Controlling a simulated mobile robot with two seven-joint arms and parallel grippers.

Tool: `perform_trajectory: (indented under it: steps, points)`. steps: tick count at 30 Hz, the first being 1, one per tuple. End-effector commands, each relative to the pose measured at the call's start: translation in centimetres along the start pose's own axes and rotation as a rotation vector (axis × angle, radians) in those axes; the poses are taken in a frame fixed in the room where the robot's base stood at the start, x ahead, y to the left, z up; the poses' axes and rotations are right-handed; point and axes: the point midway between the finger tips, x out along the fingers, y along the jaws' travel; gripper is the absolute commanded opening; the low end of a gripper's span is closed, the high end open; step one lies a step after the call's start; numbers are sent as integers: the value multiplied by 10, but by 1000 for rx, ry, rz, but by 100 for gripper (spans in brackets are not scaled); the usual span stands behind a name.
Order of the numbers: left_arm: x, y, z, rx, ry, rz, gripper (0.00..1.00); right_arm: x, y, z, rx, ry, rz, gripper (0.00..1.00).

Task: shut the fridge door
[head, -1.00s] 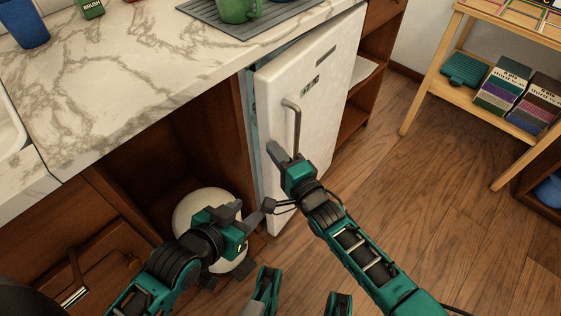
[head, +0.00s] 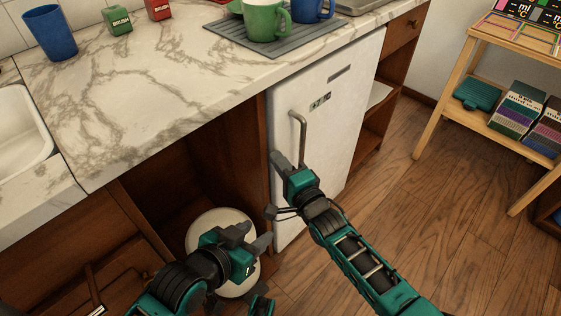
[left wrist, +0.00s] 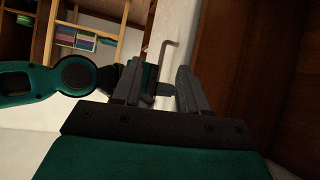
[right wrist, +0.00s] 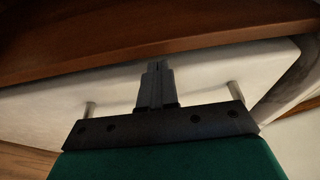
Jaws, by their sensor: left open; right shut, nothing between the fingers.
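The white fridge door (head: 345,105) stands under the counter in the head view, flush or nearly flush with the cabinet; I cannot tell if a small gap is left. Its grey bar handle (head: 303,135) is on its left side.
A round white object (head: 215,220) sits in the open bay behind my left gripper. The marble counter (head: 160,90) above holds a blue cup (head: 50,32), a green mug (head: 264,18) and a grey mat (head: 285,42). A wooden shelf (head: 452,110) stands at right. The floor between is clear.

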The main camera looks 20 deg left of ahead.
Motion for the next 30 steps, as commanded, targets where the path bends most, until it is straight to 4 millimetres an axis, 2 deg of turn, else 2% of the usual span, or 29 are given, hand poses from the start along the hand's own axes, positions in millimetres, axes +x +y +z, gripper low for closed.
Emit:
perform_trajectory:
  steps: [1, 6, 11, 24, 30]
  points:
    - [1, 0, 1, 1, 0, 0, 43, 7, -6, 4, -3, -6, -3, 0]
    - [1, -1, 1, 2, 1, -1, 43, 6, -6, 4, -3, -7, -3, 0]
    - [-3, -1, -6, 2, 6, -3, 43, -7, -8, 4, -3, -6, -3, 0]
    - [-17, -11, -16, 13, 7, -30, 43, -105, -5, 0, -2, 0, -5, 0]
    - [-20, -11, -14, 15, -3, -30, 43, -129, -4, 0, -2, 2, -8, 0]
